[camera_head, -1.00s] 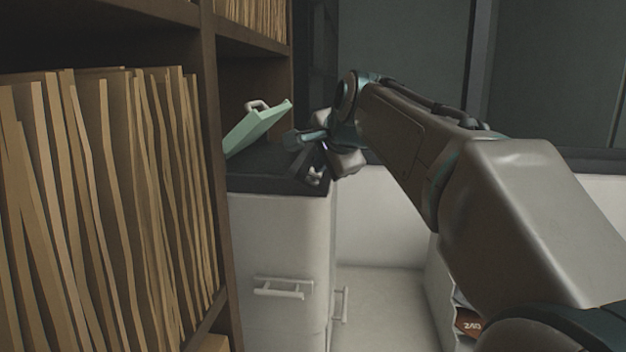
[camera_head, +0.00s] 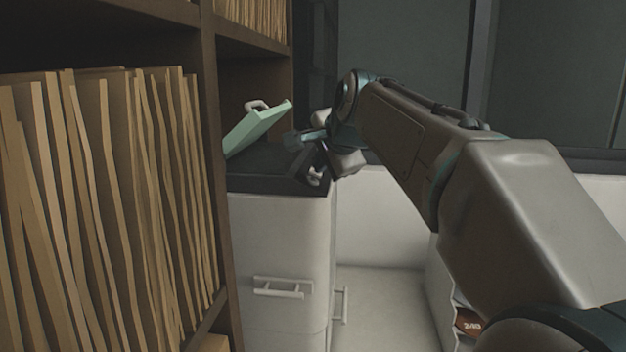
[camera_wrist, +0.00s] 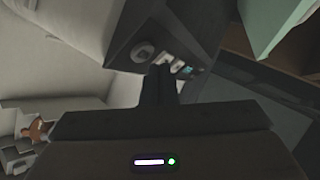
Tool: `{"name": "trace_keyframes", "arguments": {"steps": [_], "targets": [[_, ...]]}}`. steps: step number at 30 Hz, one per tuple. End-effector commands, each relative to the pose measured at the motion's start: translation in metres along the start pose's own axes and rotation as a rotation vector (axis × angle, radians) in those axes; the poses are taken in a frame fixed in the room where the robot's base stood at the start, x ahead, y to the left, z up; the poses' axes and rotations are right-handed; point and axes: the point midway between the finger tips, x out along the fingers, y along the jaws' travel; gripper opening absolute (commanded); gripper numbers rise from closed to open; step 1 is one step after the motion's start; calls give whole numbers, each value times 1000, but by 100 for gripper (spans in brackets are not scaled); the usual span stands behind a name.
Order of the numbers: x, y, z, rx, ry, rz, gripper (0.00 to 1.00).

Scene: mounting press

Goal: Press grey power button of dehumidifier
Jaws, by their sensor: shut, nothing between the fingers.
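The dehumidifier appears to be the white unit (camera_head: 278,235) with a dark top, left of centre in the head view. Its dark control panel (camera_wrist: 128,38) shows in the wrist view, with a pale round knob (camera_wrist: 143,50), small light buttons (camera_wrist: 177,66) and a cyan spot (camera_wrist: 188,70). My gripper (camera_wrist: 160,70) is shut and empty, its dark fingertips at the row of small controls. The fingers cover part of the row, so I cannot tell which control is the grey power button or whether they touch it. In the head view, my gripper (camera_head: 306,165) is over the unit's front right corner.
A tilted green lid (camera_head: 257,128) with a pale handle stands over the unit's top. A wooden shelf (camera_head: 222,200) packed with folders (camera_head: 110,190) stands close on the left. Pale floor (camera_head: 385,300) is open right of the unit.

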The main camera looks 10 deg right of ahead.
Motion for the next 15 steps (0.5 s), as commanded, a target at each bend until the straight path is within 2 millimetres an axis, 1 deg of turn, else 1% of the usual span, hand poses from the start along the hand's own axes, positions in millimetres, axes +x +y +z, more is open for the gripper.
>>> {"name": "trace_keyframes", "arguments": {"steps": [15], "targets": [[6, 4, 4, 0, 0, 0, 0]]}}
